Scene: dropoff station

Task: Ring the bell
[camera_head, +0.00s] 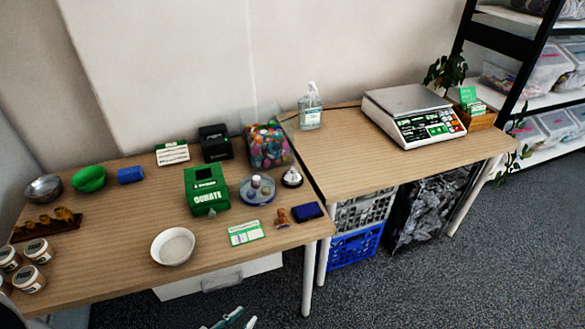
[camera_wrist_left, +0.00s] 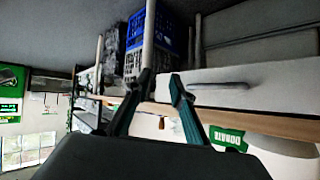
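The bell (camera_head: 292,177) is a small silver dome on a dark base. It stands on the left wooden table (camera_head: 110,212), near the right end, beside a round blue-grey dish (camera_head: 246,196). My left gripper (camera_head: 238,318) shows at the bottom edge of the head view, in front of the table and well short of the bell. In the left wrist view my left gripper (camera_wrist_left: 162,78) has its two fingers apart with nothing between them. The bell cannot be made out in the wrist view. My right gripper is not in view.
Near the bell are a jar of colourful items (camera_head: 268,146), a green donate box (camera_head: 206,190), a dark blue object (camera_head: 307,212) and a small brown figure (camera_head: 282,217). A white bowl (camera_head: 173,246) stands near the front edge. A scale (camera_head: 413,115) stands on the right table.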

